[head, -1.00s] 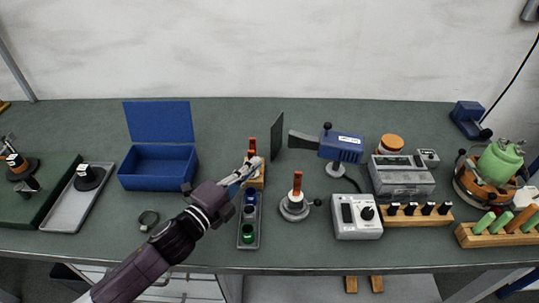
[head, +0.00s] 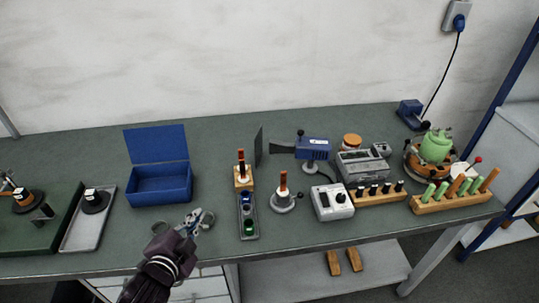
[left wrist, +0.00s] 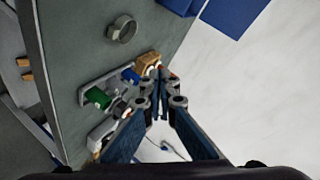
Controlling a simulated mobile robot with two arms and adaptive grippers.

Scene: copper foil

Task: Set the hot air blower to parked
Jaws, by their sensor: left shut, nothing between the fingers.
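The hot air blower (head: 314,148) is a blue box with a dark flared nozzle pointing left. It stands on a short post at the back of the bench, with a small dark knob on top. A dark upright plate (head: 259,146) stands just left of the nozzle. My left gripper (head: 203,218) is shut and empty, above the front of the bench, left of the tray of coloured pots and well apart from the blower. Its closed fingertips also show in the left wrist view (left wrist: 161,72). My right gripper is not in view.
A narrow tray (head: 249,236) holds blue and green pots. A wooden block (head: 243,186), a round stand with an orange handle (head: 283,201) and a white control box (head: 332,203) stand nearby. An open blue box (head: 160,187) is at left. Bench between box and tray is partly clear.

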